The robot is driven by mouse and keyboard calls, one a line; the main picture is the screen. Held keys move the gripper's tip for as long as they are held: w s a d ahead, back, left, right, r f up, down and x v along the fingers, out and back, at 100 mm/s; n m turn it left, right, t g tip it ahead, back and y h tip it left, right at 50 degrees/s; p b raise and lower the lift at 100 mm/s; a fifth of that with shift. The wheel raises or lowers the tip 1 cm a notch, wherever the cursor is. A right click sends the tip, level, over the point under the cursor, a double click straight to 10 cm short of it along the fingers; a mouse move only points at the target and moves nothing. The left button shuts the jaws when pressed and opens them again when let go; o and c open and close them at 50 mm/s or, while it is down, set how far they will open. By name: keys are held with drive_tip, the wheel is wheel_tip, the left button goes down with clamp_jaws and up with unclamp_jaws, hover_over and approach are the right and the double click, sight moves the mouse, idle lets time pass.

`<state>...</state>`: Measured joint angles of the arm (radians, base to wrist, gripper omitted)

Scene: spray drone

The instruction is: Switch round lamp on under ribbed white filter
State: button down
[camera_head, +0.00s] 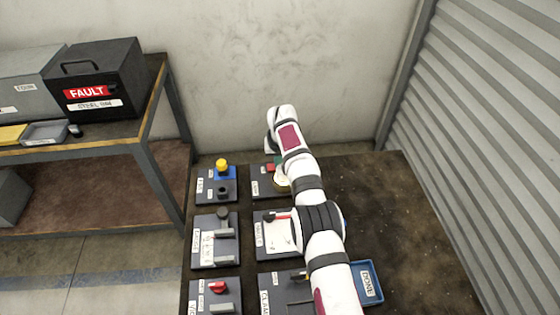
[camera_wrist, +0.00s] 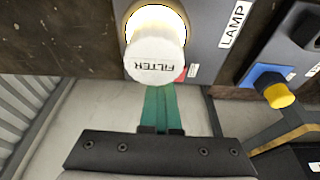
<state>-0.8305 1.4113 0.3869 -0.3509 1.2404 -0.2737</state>
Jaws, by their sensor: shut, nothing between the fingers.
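The grey lamp panel (camera_wrist: 215,25) fills the top of the wrist view with its "LAMP" label; it also shows in the head view (camera_head: 258,187), partly behind my arm. The round lamp (camera_wrist: 157,14) glows bright white inside a yellowish rim. The white filter (camera_wrist: 155,62), marked "FILTER", stands over part of it. A small red part (camera_wrist: 181,76) shows just beside the filter, and red also shows on the panel in the head view (camera_head: 270,168). My gripper (camera_wrist: 166,98) has its green fingers shut and empty. Their tips are hidden behind the filter, so contact with the red part cannot be told.
A blue panel with a yellow knob (camera_head: 222,165) stands left of the lamp panel. Several other switch panels (camera_head: 215,240) line the table's left side. A blue tray (camera_head: 368,283) lies at right. The table's right side (camera_head: 400,210) is clear.

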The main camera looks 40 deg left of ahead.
drive_tip(key=shift+s+a+r, duration=0.1)
drive_tip(key=shift+s+a, duration=0.25)
drive_tip(key=shift+s, duration=0.05)
drive_tip(key=shift+r, duration=0.1)
drive_tip(key=r, duration=0.4)
drive_tip(key=shift+w+d+r, duration=0.25)
drive_tip(key=shift+r, duration=0.05)
drive_tip(key=d+r, duration=0.3)
drive_tip(key=r, duration=0.5)
drive_tip(key=shift+s+d+r, duration=0.2)
drive_tip(key=shift+d+r, duration=0.05)
drive_tip(key=shift+d, duration=0.1)
